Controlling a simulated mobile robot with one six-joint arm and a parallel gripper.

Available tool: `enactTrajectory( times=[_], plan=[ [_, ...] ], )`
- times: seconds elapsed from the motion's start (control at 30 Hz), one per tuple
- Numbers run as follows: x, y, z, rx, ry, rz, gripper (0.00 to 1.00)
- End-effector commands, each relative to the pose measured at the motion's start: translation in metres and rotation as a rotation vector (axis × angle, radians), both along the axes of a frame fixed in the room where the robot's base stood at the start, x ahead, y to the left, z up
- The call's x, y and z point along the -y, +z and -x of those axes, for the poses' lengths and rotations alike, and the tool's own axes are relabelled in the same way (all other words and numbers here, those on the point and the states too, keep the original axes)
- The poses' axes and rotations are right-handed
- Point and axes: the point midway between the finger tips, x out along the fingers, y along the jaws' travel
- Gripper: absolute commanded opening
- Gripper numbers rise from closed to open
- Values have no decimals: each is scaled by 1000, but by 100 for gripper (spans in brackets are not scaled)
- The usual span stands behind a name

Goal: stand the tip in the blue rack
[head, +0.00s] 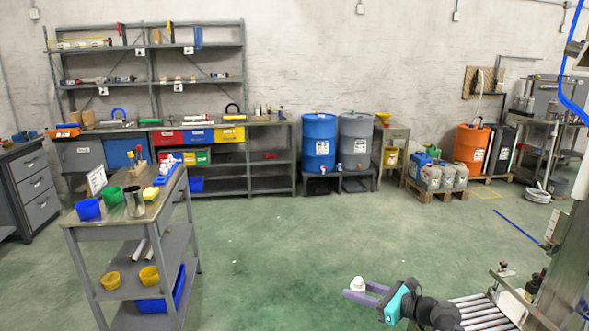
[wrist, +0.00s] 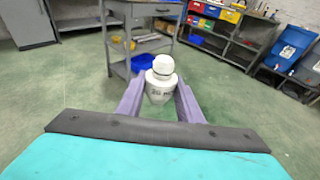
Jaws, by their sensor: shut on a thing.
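My gripper (head: 362,292) has purple fingers and is shut on a white tip (head: 357,283) with a rounded top, held in the air over the floor at the lower right of the head view. In the wrist view the white tip (wrist: 160,80) stands roughly upright between the fingers, with small dark print on its body. A low blue item (head: 167,169) on the far end of the grey cart's top may be the blue rack; it is too small to tell. The tip is well apart from the cart.
The grey cart (head: 115,222) stands at left; its top holds a blue bin (head: 88,209), a green bin (head: 113,196), a metal cup (head: 134,201) and a yellow block (head: 151,193). Green floor (head: 290,240) is open between cart and gripper. A roller conveyor (head: 478,312) is at lower right.

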Motion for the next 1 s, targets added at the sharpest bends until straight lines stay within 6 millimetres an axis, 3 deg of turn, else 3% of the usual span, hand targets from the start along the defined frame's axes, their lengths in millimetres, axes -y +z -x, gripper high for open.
enactTrajectory(
  times=[0.3,1.0],
  plan=[
    [-17,3,20,1,120,0,2],
    [-16,3,20,0,120,0,2]
  ],
)
